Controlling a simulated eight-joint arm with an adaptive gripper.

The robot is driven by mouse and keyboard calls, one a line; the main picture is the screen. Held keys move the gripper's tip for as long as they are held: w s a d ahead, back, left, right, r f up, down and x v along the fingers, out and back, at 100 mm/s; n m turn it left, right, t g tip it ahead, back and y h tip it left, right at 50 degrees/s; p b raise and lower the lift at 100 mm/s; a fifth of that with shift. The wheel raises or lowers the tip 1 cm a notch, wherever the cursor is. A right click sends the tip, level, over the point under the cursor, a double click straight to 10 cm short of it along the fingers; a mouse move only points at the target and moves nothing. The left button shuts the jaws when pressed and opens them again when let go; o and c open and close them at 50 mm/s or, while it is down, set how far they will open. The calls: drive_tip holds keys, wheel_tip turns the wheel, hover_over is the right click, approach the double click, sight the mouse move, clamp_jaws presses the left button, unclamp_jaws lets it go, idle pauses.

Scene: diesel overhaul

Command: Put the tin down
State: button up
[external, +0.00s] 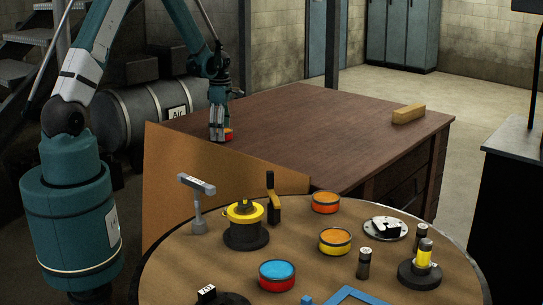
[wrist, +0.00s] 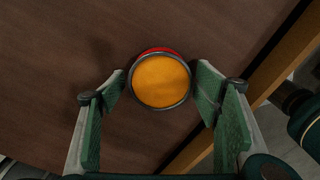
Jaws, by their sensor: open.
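A round tin (wrist: 160,82) with an orange top, a dark rim and a red side sits on the dark brown wooden desk (external: 300,135). In the external view only a bit of the tin (external: 229,134) shows beside my gripper (external: 219,138), at the desk's near left edge. In the wrist view my gripper (wrist: 160,90) is open, with one green-padded finger on each side of the tin. Small gaps seem to show between the pads and the tin, though contact on the right is hard to tell.
A wooden block (external: 408,114) lies at the desk's far right; the desk's middle is clear. A round table (external: 210,268) in front holds several tins, including a red and orange tin (external: 325,203) and a blue-topped tin (external: 277,275). A tan panel (external: 190,190) stands along the desk's near side.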

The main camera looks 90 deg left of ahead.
drive_tip(key=shift+r, duration=0.2)
wheel_tip(320, 180, up, 12)
drive_tip(key=p, duration=0.3)
idle(0.3)
idle(0.5)
idle(0.3)
